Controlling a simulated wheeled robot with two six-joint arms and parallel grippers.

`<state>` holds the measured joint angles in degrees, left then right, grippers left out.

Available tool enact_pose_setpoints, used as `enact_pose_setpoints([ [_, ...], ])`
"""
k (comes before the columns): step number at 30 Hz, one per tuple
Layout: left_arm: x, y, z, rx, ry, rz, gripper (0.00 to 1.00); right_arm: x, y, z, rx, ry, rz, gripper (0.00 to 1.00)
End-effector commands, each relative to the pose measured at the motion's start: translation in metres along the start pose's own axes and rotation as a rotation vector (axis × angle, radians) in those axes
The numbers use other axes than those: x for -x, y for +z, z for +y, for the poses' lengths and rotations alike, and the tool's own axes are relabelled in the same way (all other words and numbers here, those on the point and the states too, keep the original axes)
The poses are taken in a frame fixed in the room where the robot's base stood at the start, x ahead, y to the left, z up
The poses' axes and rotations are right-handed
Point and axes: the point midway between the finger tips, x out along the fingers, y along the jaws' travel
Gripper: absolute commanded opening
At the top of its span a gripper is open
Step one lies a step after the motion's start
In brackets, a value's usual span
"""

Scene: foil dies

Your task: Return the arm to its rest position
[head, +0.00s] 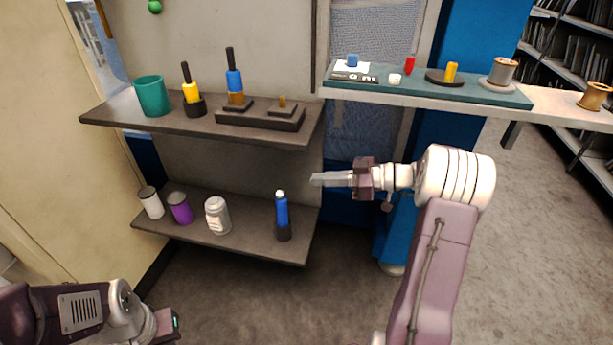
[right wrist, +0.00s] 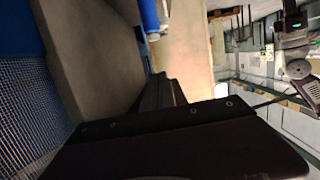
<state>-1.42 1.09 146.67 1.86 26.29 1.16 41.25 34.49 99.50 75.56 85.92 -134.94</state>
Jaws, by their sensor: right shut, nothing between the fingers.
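My right gripper (head: 318,180) is in the middle of the head view, in front of the shelves' right end. Its fingers point left, are shut and hold nothing. In the right wrist view, the dark gripper (right wrist: 165,92) fills the lower part, with a blue item (right wrist: 149,14) beyond its tips. My right arm rises from the bottom and bends left at the wrist. My left gripper (head: 174,322) is low at the left edge of the floor area; its fingers do not show clearly.
The upper shelf (head: 110,110) holds a teal cup (head: 151,97), yellow and blue-handled tools and a dark block. The lower shelf (head: 255,242) holds jars and a blue bottle (head: 282,212). A counter (head: 560,103) with a green mat (head: 425,91) and spools stands right. Floor below is clear.

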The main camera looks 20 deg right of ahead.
Motion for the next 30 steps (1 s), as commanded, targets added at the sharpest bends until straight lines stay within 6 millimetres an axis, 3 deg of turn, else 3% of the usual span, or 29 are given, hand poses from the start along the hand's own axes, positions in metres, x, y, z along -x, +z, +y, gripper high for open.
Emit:
enact_pose_setpoints([
  [16,0.001,0.000,0.000,0.000,0.000,0.000,0.00,0.005,0.000,0.000,0.001,0.000,0.001,0.00],
  [19,0.003,0.000,0.000,0.000,0.000,0.000,0.00,-0.002,0.003,-0.009,-0.048,-0.023,-0.034,0.00],
  [22,0.010,-0.001,0.000,0.000,0.000,0.000,0.00,-0.024,0.020,-0.047,-0.255,-0.096,-0.208,0.00],
  [25,0.020,-0.002,0.000,0.000,0.000,0.000,0.00,-0.037,0.054,-0.110,-0.538,-0.120,-0.530,0.00],
  [27,0.025,-0.003,0.001,0.000,0.000,0.000,0.00,-0.032,0.078,-0.148,-0.689,-0.057,-0.760,0.00],
  [30,0.032,-0.003,0.001,0.000,0.000,0.000,0.00,-0.013,0.103,-0.183,-0.803,0.113,-1.009,0.00],
])
